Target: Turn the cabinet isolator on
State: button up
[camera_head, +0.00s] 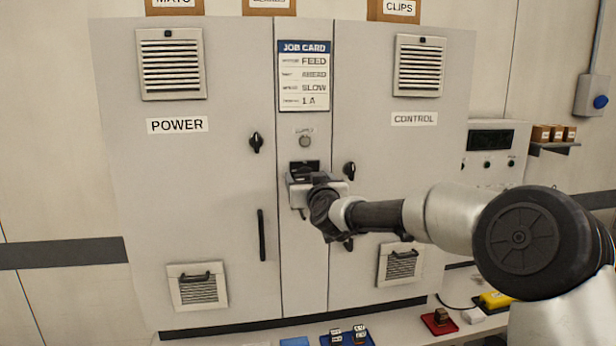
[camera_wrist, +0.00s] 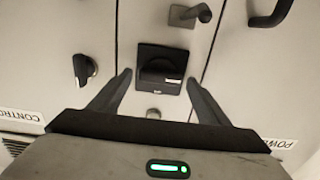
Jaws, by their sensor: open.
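The cabinet isolator (camera_head: 304,166) is a black square plate with a dark rotary handle on the narrow middle panel of the cabinet, below the job card. My gripper (camera_head: 308,182) is in front of it and hides its lower part. In the wrist view, which is upside down, the whole isolator (camera_wrist: 160,68) shows, with a pale mark on its handle. My gripper (camera_wrist: 158,78) is open and empty. Its two fingers appear on either side of the isolator, and I cannot tell whether they touch it.
Black door knobs stand on the POWER door (camera_head: 256,142) and CONTROL door (camera_head: 350,170). A long black handle (camera_head: 262,235) is at lower left. A bench with trays (camera_head: 440,322) lies below.

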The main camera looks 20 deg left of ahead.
jog(key=c, duration=1.1)
jog(key=shift+o, duration=0.2)
jog(key=shift+m+b, duration=0.3)
jog(key=shift+b, duration=0.05)
jog(key=m+b, duration=0.2)
jog(key=shift+w+d+f+m+b, duration=0.1)
jog(key=shift+f+m+b, duration=0.1)
jog(key=shift+m+b, duration=0.15)
jog(key=shift+w+d+f+m+b, duration=0.1)
jog(key=shift+m+b, duration=2.2)
jog(key=shift+m, duration=1.35)
jog(key=shift+d+f+m+b, duration=0.1)
jog(key=shift+m+b, duration=2.2)
jog(key=shift+m, duration=1.3)
